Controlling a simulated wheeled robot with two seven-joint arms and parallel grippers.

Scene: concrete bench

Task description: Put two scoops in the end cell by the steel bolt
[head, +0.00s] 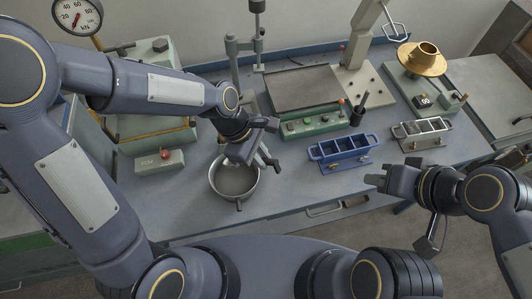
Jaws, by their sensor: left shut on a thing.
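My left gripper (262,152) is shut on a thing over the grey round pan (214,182). The held thing is mostly hidden by the gripper, and I cannot make out whether it is a scoop. The pan holds a grey material (232,183). A blue mould (315,152) with a row of open cells stands to the right of the pan, with small fittings at its ends. A grey mould (396,131) with similar cells stands further right. The bolts are too small to tell steel from brass. My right gripper (374,181) is open and empty, in front of the moulds.
A green-based device with a flat grey plate (300,88) stands behind the blue mould. A small box with a red knob (165,155) is left of the pan. The bench is clear between pan and blue mould.

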